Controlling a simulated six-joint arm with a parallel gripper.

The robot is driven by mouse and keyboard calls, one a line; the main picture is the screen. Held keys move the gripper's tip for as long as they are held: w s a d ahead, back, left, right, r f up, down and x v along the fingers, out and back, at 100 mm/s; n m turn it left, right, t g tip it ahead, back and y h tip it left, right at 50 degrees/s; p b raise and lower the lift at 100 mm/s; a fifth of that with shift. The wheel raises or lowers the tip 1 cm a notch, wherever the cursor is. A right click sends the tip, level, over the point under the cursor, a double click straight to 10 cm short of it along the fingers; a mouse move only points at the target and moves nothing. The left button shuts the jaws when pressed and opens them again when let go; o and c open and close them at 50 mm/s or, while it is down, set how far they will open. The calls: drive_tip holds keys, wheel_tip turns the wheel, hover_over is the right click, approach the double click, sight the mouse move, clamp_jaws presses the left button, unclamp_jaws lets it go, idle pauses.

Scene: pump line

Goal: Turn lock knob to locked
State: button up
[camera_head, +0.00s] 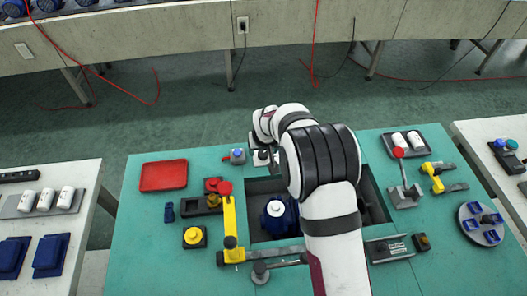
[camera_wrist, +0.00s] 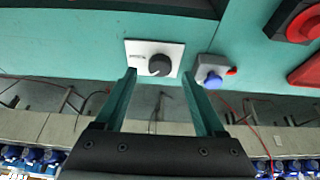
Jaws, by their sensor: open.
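The lock knob (camera_wrist: 160,65) is a round dark grey knob on a white plate (camera_wrist: 138,49) with small print too fine to read. The plate lies near the table's far edge. My gripper (camera_wrist: 158,75) is open, its two green fingers pointing toward the plate on either side of the knob in the wrist view. I cannot tell whether they touch it; no contact shows. A pale mark shows on the knob, but its locked or unlocked setting cannot be told. In the head view my wrist largely covers this spot.
A grey box with a blue button (camera_wrist: 213,78) and a red part stands just right of the plate in the wrist view. In the head view, a red tray (camera_head: 164,175), a yellow lever (camera_head: 230,220) and a recess with a blue pump (camera_head: 276,215) are nearby.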

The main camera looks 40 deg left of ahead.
sight(263, 154)
drive_tip(key=shift+x, duration=1.5)
clamp_jaws()
